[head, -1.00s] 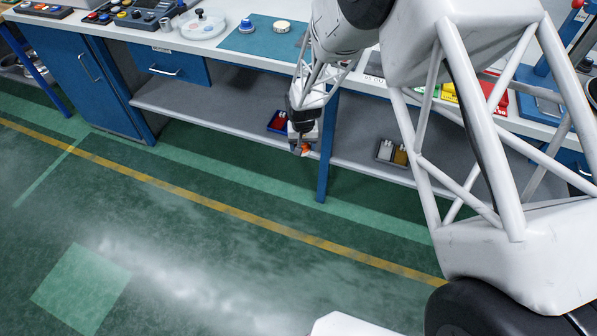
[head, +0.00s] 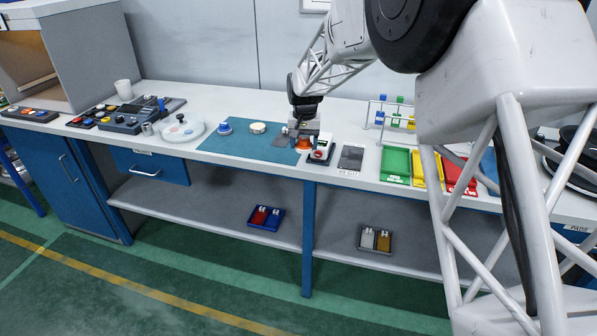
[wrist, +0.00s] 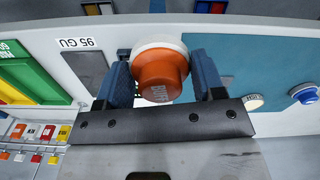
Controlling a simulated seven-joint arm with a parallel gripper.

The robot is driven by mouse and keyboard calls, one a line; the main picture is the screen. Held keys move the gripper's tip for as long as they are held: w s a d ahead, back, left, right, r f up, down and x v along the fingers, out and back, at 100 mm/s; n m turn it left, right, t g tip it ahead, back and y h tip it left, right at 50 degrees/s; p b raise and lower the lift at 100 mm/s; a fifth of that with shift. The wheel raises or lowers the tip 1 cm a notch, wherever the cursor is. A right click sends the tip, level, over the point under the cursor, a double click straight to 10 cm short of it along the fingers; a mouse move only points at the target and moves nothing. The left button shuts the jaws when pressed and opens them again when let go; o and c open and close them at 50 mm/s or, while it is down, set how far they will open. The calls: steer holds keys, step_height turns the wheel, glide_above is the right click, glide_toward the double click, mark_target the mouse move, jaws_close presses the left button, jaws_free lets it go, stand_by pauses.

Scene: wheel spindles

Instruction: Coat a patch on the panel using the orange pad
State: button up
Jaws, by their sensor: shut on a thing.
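My gripper (head: 304,127) is shut on the orange pad (head: 303,145), a round orange piece with a white rim. In the wrist view the pad (wrist: 162,75) sits between the two blue-grey fingers (wrist: 162,92). The pad is over the right part of the teal mat on the bench. A dark grey panel (head: 283,141) lies on the mat just left of the pad in the head view. I cannot tell whether the pad touches anything below. Another grey plate (head: 351,158), labelled "95 GU", lies to the right; it also shows in the wrist view (wrist: 84,73).
A blue knob (head: 225,128) and a cream disc (head: 258,128) are on the mat (head: 222,146). Green, yellow and red trays (head: 396,165) are further right. A blue tray (head: 251,224) is on the lower shelf.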

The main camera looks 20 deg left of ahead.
steer(key=w+a+r, duration=0.2)
steer(key=w+a, duration=0.9)
steer(key=w, duration=0.1)
steer(key=m, duration=0.2)
glide_toward(258, 126)
steer(key=shift+a+f, duration=0.1)
stand_by(0.5)
steer(key=shift+f, duration=0.15)
stand_by(0.3)
steer(key=shift+f, duration=2.8)
steer(key=shift+f, duration=0.6)
